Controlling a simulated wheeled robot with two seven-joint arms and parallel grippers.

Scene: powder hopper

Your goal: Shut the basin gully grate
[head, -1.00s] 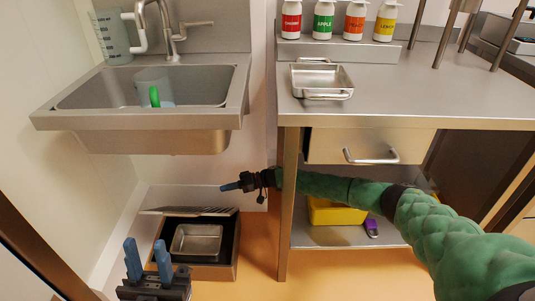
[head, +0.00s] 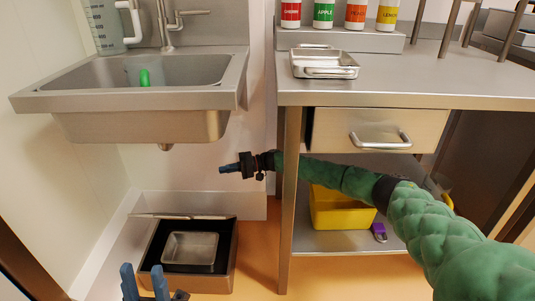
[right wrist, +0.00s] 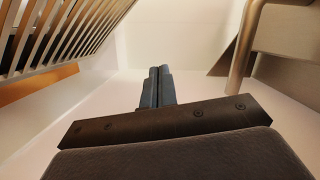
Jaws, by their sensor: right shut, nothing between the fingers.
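The gully is an open box (head: 232,262) on the floor below the basin (head: 140,124), with a dark inside. A shallow metal pan (head: 189,250) sits in it. The slatted grate (head: 182,216) stands open along the box's back edge, seen nearly edge-on. Its slats (right wrist: 62,35) fill the upper left of the right wrist view. My right gripper (head: 222,169) is shut and empty, above and right of the grate and apart from it; its closed fingers also show in the right wrist view (right wrist: 157,85). My left gripper (head: 143,268) is open and empty at the bottom edge, its lower part cut off.
A steel table (head: 420,80) stands to the right, with a drawer (head: 335,130) and a lower shelf holding a yellow bin (head: 335,208). Its front left leg (head: 290,200) is close to my right arm. A drain pipe (right wrist: 247,45) is at the right in the right wrist view.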

